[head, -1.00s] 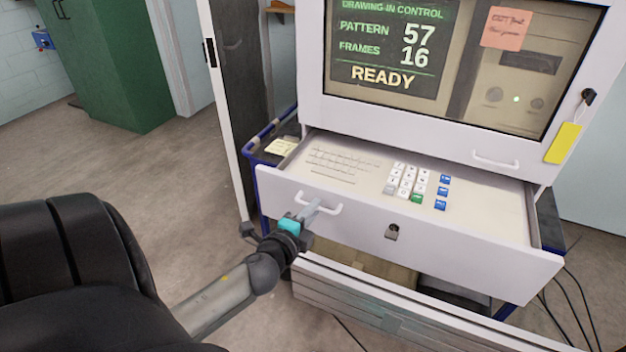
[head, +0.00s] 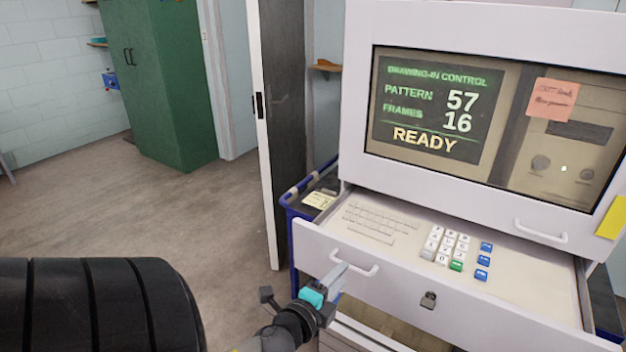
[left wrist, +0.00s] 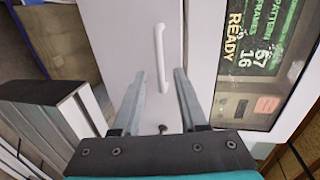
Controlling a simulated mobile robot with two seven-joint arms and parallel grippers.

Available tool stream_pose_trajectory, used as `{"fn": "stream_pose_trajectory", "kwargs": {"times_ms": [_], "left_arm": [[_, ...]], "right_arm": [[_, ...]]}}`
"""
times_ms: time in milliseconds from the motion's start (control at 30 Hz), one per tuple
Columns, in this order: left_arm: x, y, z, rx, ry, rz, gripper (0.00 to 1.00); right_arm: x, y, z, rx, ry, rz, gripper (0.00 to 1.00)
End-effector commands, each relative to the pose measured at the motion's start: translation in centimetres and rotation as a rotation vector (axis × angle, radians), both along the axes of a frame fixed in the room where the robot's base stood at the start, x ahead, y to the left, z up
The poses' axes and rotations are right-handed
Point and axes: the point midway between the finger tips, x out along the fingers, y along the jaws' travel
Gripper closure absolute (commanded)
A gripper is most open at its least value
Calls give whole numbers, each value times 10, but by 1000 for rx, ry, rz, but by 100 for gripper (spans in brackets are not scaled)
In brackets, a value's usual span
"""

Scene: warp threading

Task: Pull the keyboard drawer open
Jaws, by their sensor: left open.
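The keyboard drawer (head: 440,295) is white and stands out from the cabinet below the screen, with its key tray in view. Its front has a white bar handle (head: 352,265) at the left and a dark lock (head: 428,299). My left gripper (head: 337,275) is open, close in front of the drawer handle. In the left wrist view, the same handle (left wrist: 159,55) lies beyond the open fingertips (left wrist: 160,74), with no finger visibly closed around it. I cannot tell if a finger touches it. My right gripper is not in view.
Above the drawer are the READY screen (head: 425,110) and another bar handle (head: 541,231). A blue-framed cart (head: 298,200) stands behind the drawer's left side. A green cabinet (head: 165,85) stands at the back left. The floor (head: 160,210) at the left is clear.

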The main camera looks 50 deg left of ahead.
Motion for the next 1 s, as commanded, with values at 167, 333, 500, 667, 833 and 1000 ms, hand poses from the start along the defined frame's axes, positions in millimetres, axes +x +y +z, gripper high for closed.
{"fn": "stream_pose_trajectory", "kwargs": {"times_ms": [167,333,500,667,833,1000], "left_arm": [[-34,-10,7,-3,3,4,58],[-63,-19,13,-2,3,4,58],[-88,-27,18,-1,3,4,58],[-101,-32,22,-1,2,2,58],[-105,-33,24,1,0,1,58],[-105,-33,24,1,0,1,58]], "right_arm": [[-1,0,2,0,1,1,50],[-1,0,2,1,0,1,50],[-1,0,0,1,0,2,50],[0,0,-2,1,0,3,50],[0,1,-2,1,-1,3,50],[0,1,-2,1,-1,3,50]]}}
